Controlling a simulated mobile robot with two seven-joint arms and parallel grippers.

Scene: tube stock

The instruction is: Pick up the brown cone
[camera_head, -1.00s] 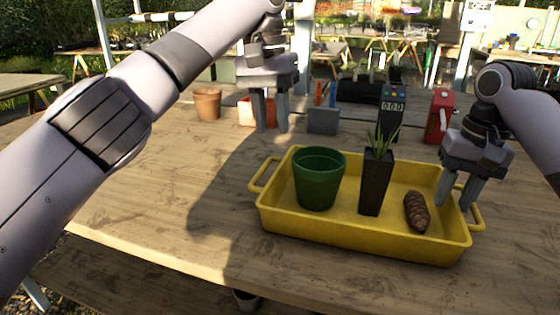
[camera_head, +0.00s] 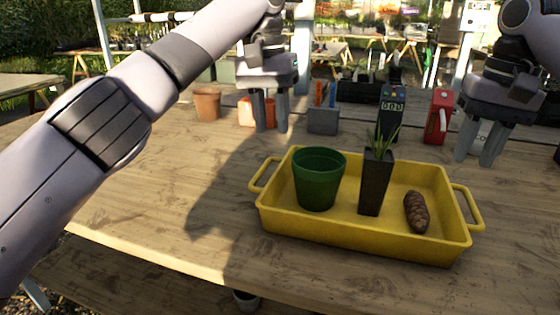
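The brown cone (camera_head: 416,212) lies in the right part of the yellow tray (camera_head: 350,238), its scaly side showing. My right gripper (camera_head: 477,160) is above and behind the tray's right end, apart from the cone. Its two fingers point down with a gap between them, and nothing is held. My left gripper (camera_head: 270,126) hangs over the back of the table, left of the tray's far side. Its fingers are apart with no object held between them; an orange pot shows behind them.
In the tray, a green pot (camera_head: 319,180) and a dark tall planter (camera_head: 374,185) stand left of the cone. The table's front left is clear.

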